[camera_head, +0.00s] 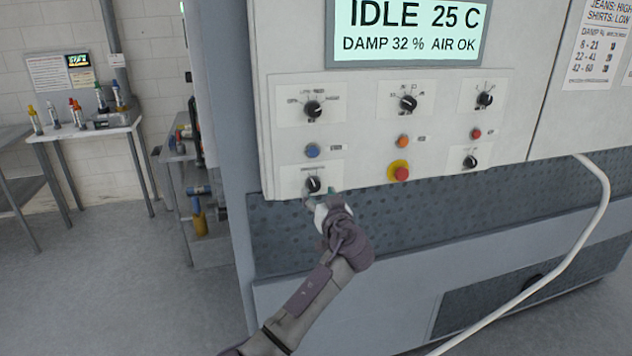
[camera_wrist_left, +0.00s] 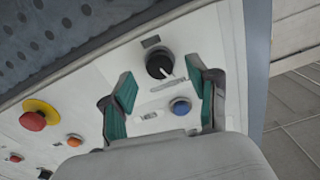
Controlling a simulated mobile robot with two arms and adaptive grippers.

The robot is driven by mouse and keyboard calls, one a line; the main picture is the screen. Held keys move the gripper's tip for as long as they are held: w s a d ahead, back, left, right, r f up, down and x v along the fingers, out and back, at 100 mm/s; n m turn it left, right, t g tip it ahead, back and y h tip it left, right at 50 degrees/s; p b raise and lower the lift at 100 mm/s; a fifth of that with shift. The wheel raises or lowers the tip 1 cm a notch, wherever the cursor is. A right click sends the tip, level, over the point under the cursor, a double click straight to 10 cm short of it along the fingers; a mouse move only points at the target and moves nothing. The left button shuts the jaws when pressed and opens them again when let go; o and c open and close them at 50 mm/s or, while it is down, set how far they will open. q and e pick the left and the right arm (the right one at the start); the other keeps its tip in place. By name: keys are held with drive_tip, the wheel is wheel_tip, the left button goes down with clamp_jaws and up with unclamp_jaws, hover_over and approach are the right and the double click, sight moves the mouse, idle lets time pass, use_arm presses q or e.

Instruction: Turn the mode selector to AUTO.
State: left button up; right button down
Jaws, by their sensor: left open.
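A black rotary knob (camera_head: 313,184) with a light pointer line sits at the lower left of the white control panel (camera_head: 365,130). Its label is too small to read, so I cannot tell whether it is the mode selector. My left gripper (camera_head: 320,198) is just below and in front of this knob. In the left wrist view my open left gripper (camera_wrist_left: 160,76) has its teal-padded fingers on either side of the same knob (camera_wrist_left: 159,65), with clear gaps and no visible contact. The pointer there slants to the lower right. My right gripper is not in view.
A blue button (camera_head: 312,150) is just above the knob. A red emergency button on yellow (camera_head: 400,171) is to its right. Other black knobs (camera_head: 408,103) line the top of the panel. A white hose (camera_head: 590,225) hangs at right. The floor at left is open.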

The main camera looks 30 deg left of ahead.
sight(314, 184)
use_arm(q)
drive_tip(key=x, duration=0.2)
drive_tip(key=shift+w+a+p, duration=0.15)
drive_tip(key=shift+w+p, duration=0.15)
drive_tip(key=shift+p, duration=0.05)
drive_tip(key=shift+a, duration=0.15)
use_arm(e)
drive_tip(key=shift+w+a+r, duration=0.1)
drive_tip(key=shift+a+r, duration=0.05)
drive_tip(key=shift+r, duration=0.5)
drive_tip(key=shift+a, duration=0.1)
use_arm(q)
drive_tip(key=shift+c, duration=1.4)
clamp_jaws()
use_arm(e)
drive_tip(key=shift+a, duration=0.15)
